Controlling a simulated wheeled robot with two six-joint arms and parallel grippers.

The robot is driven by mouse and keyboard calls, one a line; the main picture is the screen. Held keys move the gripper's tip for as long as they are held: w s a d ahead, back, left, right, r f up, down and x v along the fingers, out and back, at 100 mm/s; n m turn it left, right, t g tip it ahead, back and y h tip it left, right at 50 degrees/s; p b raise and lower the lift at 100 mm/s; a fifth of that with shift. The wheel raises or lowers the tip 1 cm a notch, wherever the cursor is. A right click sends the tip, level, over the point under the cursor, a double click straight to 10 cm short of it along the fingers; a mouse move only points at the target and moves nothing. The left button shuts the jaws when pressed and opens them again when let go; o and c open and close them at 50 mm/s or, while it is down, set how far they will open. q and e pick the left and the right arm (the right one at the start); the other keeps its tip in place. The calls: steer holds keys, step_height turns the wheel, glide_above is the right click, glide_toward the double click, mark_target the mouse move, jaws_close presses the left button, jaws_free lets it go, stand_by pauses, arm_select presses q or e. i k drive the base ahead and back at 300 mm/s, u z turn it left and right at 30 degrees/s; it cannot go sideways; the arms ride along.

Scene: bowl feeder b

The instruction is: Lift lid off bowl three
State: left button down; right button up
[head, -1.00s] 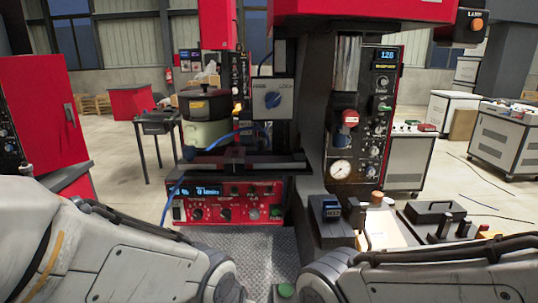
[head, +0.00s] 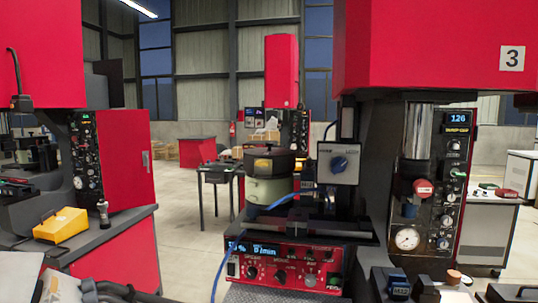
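A bowl (head: 272,188) with a pale green-grey side stands on the feeder at the middle of the head view, left of the black press column. A dark lid (head: 285,160) with a yellowish mark sits on top of it and covers its inside. A sign with the number 3 (head: 512,58) is on the red housing of this station at the upper right. Neither of my grippers is in view. Only a piece of what looks like my arm shows at the lower left edge.
A red control box (head: 285,268) with a lit display sits below the bowl. A blue hose (head: 222,265) hangs beside it. Another red station with a yellow case (head: 62,224) is at left. Floor shows between stations.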

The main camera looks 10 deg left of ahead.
mark_target(269, 151)
steer(key=z, duration=0.1)
steer(key=k, duration=0.45)
steer(key=u, duration=1.1)
steer(key=i, duration=1.05)
steer(key=z, duration=0.45)
